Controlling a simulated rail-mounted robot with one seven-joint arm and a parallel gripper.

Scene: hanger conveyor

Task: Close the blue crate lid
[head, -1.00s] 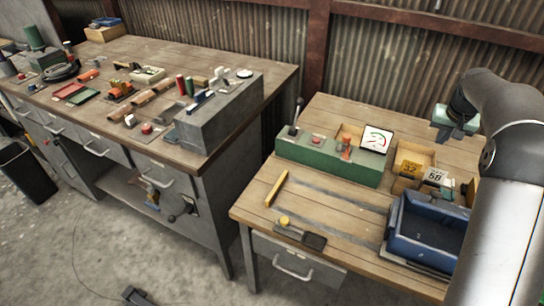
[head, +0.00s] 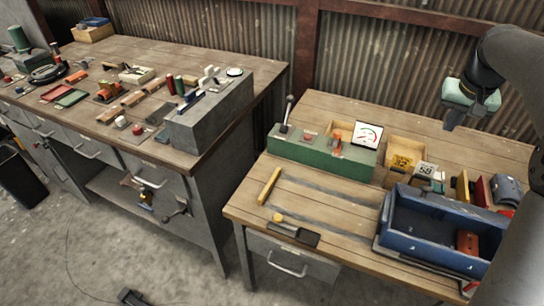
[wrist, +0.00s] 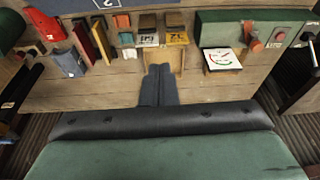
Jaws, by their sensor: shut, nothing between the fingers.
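The blue crate (head: 388,222) stands at the right front of the near wooden bench, with its inside exposed and an orange-red block (head: 467,242) in it. A separate lid cannot be made out clearly, and my arm covers the crate's right end. A blue edge of the crate (wrist: 75,9) shows at the top of the wrist view. My gripper (head: 451,122) is raised above the back of the bench, beyond the crate and apart from it. In the wrist view its dark fingers (wrist: 157,84) are together and empty.
A green control box (head: 320,152) with a lever and gauge stands at the bench's back left. Small wooden trays with number tags (head: 404,163), upright coloured plates (head: 474,190) and a grey-blue object (head: 505,189) stand behind the crate. A yellow bar (head: 269,187) lies left.

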